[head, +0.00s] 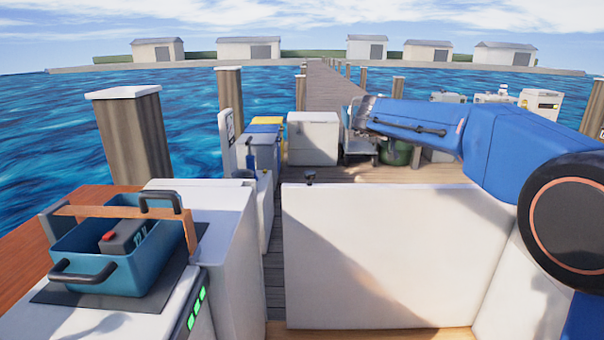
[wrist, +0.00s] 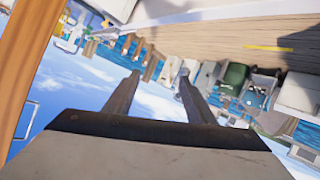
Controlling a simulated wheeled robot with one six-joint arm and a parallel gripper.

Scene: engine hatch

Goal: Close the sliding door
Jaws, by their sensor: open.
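A broad white panel (head: 390,255) stands upright across the middle of the head view, with a small dark knob (head: 310,177) at its top left. It may be the sliding door; I cannot tell for sure, and no track or door gap shows clearly. My gripper (head: 362,112) is at the end of my blue arm, raised beyond and above the panel, pointing left. In the wrist view my gripper (wrist: 158,78) has its two dark fingers spread apart with nothing between them. It touches nothing that I can see.
A blue tub (head: 90,255) with dark handles and a grey-red item stands on a white counter (head: 190,220) at left. A narrow gap lies between counter and panel. Behind are a white box (head: 313,138), wooden posts (head: 135,135), the dock and water.

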